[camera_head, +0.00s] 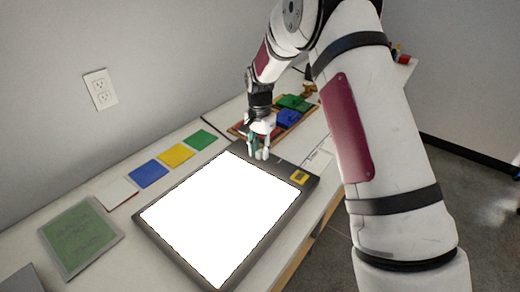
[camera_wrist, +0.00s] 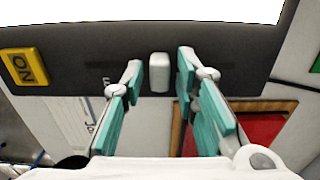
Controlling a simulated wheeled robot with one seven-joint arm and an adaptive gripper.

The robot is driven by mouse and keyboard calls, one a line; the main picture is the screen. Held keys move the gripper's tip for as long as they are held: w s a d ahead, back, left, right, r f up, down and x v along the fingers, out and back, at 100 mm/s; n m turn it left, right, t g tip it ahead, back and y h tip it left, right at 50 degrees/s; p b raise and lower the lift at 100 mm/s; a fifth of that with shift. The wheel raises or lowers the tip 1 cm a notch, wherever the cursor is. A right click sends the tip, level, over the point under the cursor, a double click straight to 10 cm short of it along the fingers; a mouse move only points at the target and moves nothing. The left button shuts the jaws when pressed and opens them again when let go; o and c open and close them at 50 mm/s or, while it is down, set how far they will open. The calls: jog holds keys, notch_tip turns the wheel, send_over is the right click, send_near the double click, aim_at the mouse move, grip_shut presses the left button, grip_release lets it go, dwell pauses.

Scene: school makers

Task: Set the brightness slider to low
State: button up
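The light box, with a dark frame (camera_head: 180,262) and a bright white panel, lies on the table. Its pale slider knob (camera_wrist: 159,72) stands on the dark frame in the wrist view, near the middle of a faint dark slot. My gripper (camera_head: 259,153) is over the far edge strip of the box. In the wrist view my gripper (camera_wrist: 160,66) is open, with one teal-padded finger on each side of the knob and visible gaps to it. Small lettering left of the knob is partly hidden by the left finger. The knob cannot be made out in the head view.
A yellow ON button (camera_wrist: 25,67) sits on the frame, left of the knob in the wrist view. A wooden tray with a red bottom (camera_wrist: 250,130) and coloured blocks (camera_head: 290,117) is close behind my gripper. Coloured squares (camera_head: 177,155) line the wall side.

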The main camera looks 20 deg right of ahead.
aim_at(276, 166)
grip_shut()
jog(key=s+d, duration=0.1)
jog(key=s+d+p, duration=0.1)
jog(key=s, duration=0.1)
jog(key=s+d+p, duration=0.1)
jog(key=s, duration=0.1)
jog(key=shift+d+r, duration=0.1)
jog(key=shift+d, duration=0.15)
jog(key=shift+s+d, duration=0.15)
jog(key=shift+o, duration=2.2)
grip_release()
jog(key=shift+s+d, duration=0.1)
